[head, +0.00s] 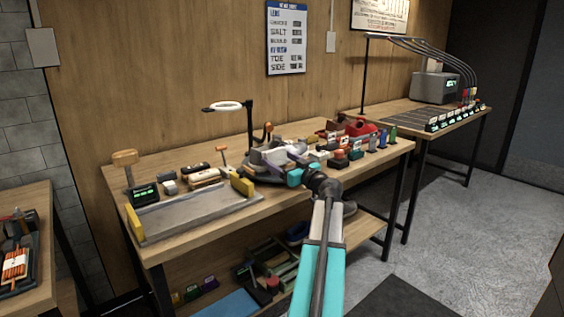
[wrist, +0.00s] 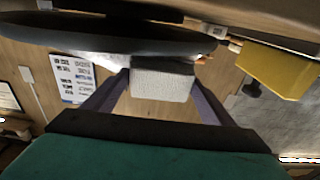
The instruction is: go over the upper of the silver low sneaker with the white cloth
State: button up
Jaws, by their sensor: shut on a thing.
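The silver low sneaker (head: 262,158) is on the workbench in the head view, partly hidden by my gripper and other things around it. In the wrist view, which is turned upside down, its dark sole (wrist: 110,38) spans the top, with a strip of silver upper (wrist: 95,62) below it. My gripper (head: 287,153) is at the sneaker. In the wrist view my gripper (wrist: 160,90) is shut on the white cloth (wrist: 162,80), a pale, block-like pad between the two fingers. The cloth overlaps the sneaker there; I cannot tell whether they touch.
A grey tray (head: 190,213) with yellow ends lies left of the sneaker. A yellow block (wrist: 280,70) is close by in the wrist view. Red shoes (head: 362,133) and several small bottles (head: 383,140) crowd the bench's right side.

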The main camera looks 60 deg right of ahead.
aim_at(287, 157)
jog(key=shift+w+d+f+b, duration=0.1)
jog(key=shift+w+b, duration=0.2)
jog(key=shift+w, duration=0.05)
jog(key=shift+d, duration=0.1)
jog(key=shift+s+d+b, duration=0.3)
jog(key=shift+d+b, duration=0.45)
jog(key=shift+d, duration=0.15)
jog(key=shift+s+d+b, duration=0.3)
jog(key=shift+d+b, duration=0.45)
jog(key=shift+d, duration=0.1)
jog(key=shift+d, duration=0.1)
jog(key=shift+s+d+b, duration=0.25)
jog(key=shift+d+b, duration=0.5)
jog(key=shift+d, duration=0.15)
jog(key=shift+s+d+b, duration=0.25)
jog(key=shift+d+b, duration=0.45)
jog(key=shift+d, duration=0.2)
jog(key=shift+d, duration=0.15)
jog(key=shift+s+d+b, duration=0.3)
jog(key=shift+d+b, duration=0.35)
jog(key=shift+d, duration=0.2)
jog(key=shift+s+d+b, duration=0.25)
jog(key=shift+d+b, duration=0.4)
jog(key=shift+d, duration=0.2)
jog(key=shift+f+b, duration=0.1)
jog(key=shift+b, duration=0.2)
